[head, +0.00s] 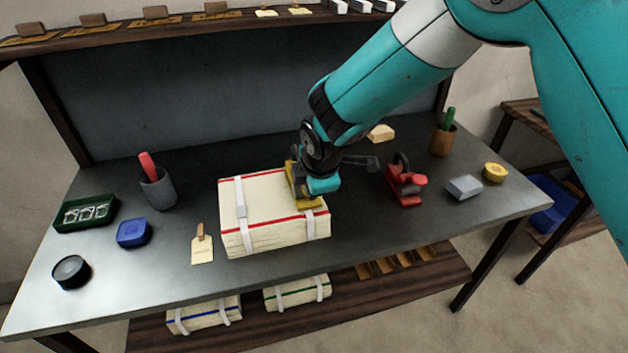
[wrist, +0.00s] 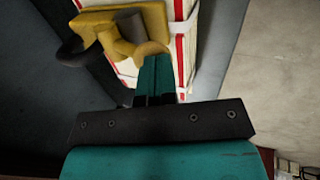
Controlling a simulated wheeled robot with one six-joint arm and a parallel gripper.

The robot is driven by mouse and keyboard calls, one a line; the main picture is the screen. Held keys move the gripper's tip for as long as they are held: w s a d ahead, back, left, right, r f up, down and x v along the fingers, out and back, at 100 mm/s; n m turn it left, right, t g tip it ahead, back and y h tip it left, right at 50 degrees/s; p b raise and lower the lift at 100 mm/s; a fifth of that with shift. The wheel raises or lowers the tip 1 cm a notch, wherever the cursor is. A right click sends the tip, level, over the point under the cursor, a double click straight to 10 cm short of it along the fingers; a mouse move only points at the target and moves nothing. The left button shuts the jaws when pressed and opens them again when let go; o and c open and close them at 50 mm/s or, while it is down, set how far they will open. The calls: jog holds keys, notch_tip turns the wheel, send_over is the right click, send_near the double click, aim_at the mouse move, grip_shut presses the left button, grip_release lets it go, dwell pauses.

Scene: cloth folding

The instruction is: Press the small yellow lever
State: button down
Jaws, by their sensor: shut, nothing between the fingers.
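A yellow tool (head: 306,201) sits on the right part of the top of a cream bundle (head: 265,205) with red edges and white straps. In the wrist view the yellow tool (wrist: 100,22) shows a yellow body, dark grey rounded parts and a paler yellow rounded piece (wrist: 152,48), which looks like the small lever. My gripper (head: 323,186) is over the tool and hides part of it. In the wrist view its teal fingers (wrist: 155,62) are together and empty, with their tips at the pale piece. I cannot tell whether they touch it.
A red tool (head: 405,187) with a dark handle stands to the right, near a grey block (head: 464,187). A tag (head: 202,247), a blue box (head: 134,232) and a grey cup (head: 158,188) are to the left. The front right of the table is clear.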

jog(key=shift+r, duration=0.3)
jog(key=w+v, duration=0.1)
jog(key=v, duration=1.3)
jog(key=shift+w+a+r+p, duration=0.3)
jog(key=shift+w, duration=0.05)
dwell(0.4)
jog(key=s+d+r+m+g+y, duration=0.1)
jog(key=s+d+r+m+g, duration=0.1)
jog(key=s+d+m, duration=0.5)
jog(key=s+d+r+m+g+y, duration=0.1)
jog(key=s+d+m, duration=0.6)
jog(key=s, duration=1)
notch_tip(320, 180, up, 2)
jog(key=shift+s+d+r+m+g+y, duration=0.1)
jog(key=shift+s+d+m+g+y, duration=0.1)
jog(key=shift+m+g+y, duration=0.3)
